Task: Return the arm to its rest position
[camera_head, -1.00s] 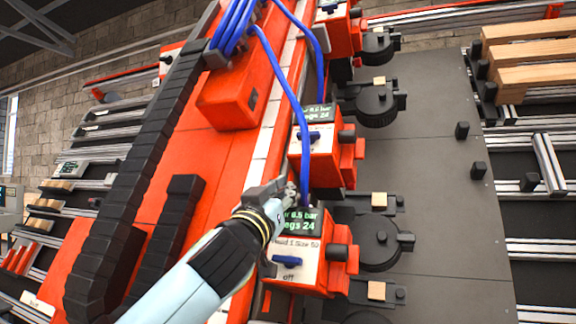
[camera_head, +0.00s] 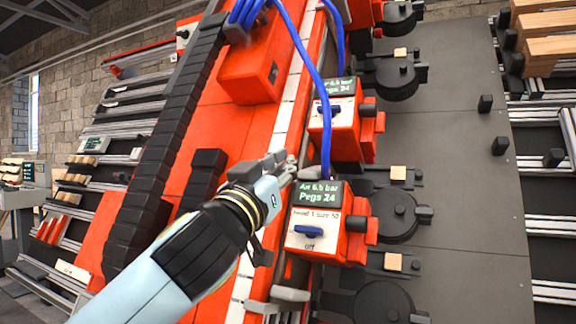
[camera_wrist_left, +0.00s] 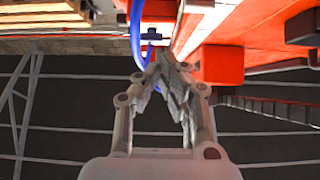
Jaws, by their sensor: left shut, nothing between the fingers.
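My left gripper (camera_head: 284,163) is shut and empty in the head view, at the end of my pale blue and black arm from the lower left. It is in front of the orange beam, just above and left of the nearest control box (camera_head: 318,222) with its green display and blue knob. In the left wrist view the fingers of my left gripper (camera_wrist_left: 166,62) come together with nothing between them. Grey rounded parts at the bottom of the head view may be my right gripper (camera_head: 276,300); its jaws cannot be made out.
A blue hose (camera_head: 322,85) runs down close to the left gripper. A black cable chain (camera_head: 170,130) lies along the orange beam (camera_head: 229,125). More control boxes (camera_head: 338,128) and black round fixtures (camera_head: 398,217) line the grey plate (camera_head: 455,190). Wooden boards (camera_head: 545,45) sit at top right.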

